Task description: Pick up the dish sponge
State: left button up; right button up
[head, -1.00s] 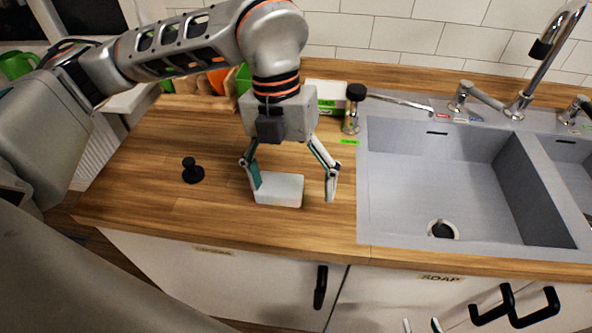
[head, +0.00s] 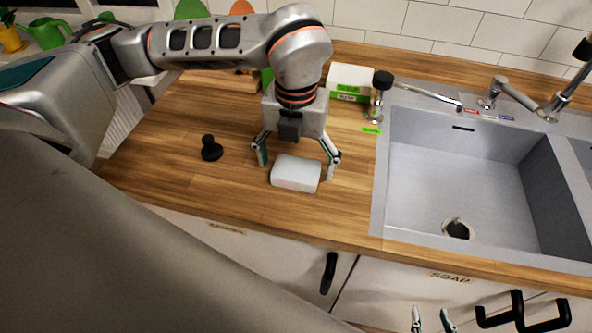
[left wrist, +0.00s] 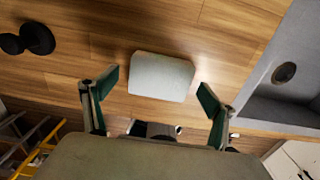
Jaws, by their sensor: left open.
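The dish sponge, a pale white rounded block (head: 296,174), lies flat on the wooden counter left of the sink. It also shows in the left wrist view (left wrist: 161,77), centred between the fingers. My left gripper (head: 297,166) is open and points down, with one finger to each side of the sponge's back part. In the left wrist view its fingertips (left wrist: 158,84) stand apart, with a gap on each side of the sponge. The left gripper holds nothing. My right gripper (head: 432,320) shows only its fingertips at the bottom edge, spread apart and empty, in front of the cabinet.
A black knobbed tamper-like object (head: 211,148) stands left of the sponge. A white box with green labels (head: 351,82) and a black-topped metal piece (head: 381,92) stand behind. The grey sink (head: 455,180) is to the right. The counter's front edge is close.

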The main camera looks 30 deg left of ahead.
aim_at(296, 168)
pick_arm(q)
jog(key=c, duration=0.8)
jog(key=shift+o, duration=0.2)
notch_tip(296, 168, up, 20)
dwell(0.3)
jog(key=shift+c, duration=0.2)
jog(key=shift+f, duration=0.1)
jog(key=shift+c, duration=1.3)
